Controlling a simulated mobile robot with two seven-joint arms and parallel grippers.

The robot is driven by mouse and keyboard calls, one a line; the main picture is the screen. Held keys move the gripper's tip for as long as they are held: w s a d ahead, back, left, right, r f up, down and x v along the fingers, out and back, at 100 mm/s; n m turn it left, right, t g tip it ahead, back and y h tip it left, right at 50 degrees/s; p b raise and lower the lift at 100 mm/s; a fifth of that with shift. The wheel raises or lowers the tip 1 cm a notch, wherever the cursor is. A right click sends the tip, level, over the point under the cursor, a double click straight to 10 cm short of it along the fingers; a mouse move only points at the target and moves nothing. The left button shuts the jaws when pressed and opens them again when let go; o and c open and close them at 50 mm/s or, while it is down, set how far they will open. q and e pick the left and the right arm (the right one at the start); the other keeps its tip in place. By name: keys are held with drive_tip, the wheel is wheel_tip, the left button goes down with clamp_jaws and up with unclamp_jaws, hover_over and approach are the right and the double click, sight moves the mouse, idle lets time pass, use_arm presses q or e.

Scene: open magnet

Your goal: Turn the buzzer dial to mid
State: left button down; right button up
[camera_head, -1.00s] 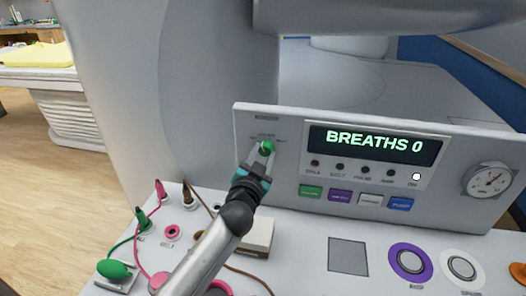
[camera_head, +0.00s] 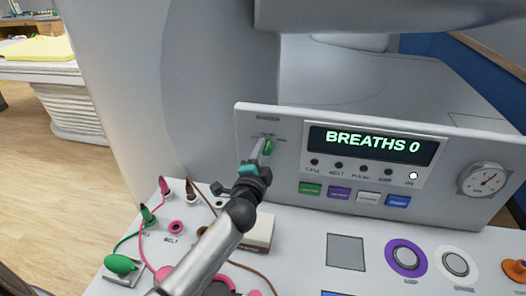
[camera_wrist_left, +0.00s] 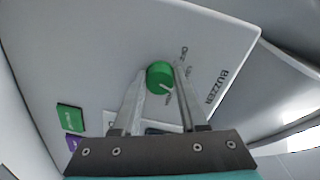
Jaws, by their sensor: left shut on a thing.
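The buzzer dial is a small green knob (camera_head: 269,146) at the upper left of the grey upright panel (camera_head: 256,178). In the left wrist view the green knob (camera_wrist_left: 160,74) carries a white pointer line toward the picture's lower right. Small labels ring it, with BUZZER printed beside them; the label by the pointer is too small to read surely. My left gripper (camera_head: 266,150) is shut on the knob, one finger on each side in the left wrist view (camera_wrist_left: 162,78). The fingers partly hide the knob in the head view. My right gripper is not in view.
A display (camera_head: 373,144) reading BREATHS 0 sits right of the dial, above several coloured buttons (camera_head: 339,193). A gauge (camera_head: 483,181) is at the panel's right. Plugs, cables and a cream box (camera_head: 258,232) lie on the white console near my left arm.

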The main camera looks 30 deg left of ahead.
use_arm(q)
drive_tip(key=shift+m, duration=0.3)
idle(0.4)
drive_tip(key=shift+c, duration=2.2)
unclamp_jaws()
drive_tip(key=shift+s, duration=0.1)
drive_tip(key=b+v, duration=0.1)
drive_tip(key=v, duration=1.4)
drive_tip(key=shift+d, duration=0.1)
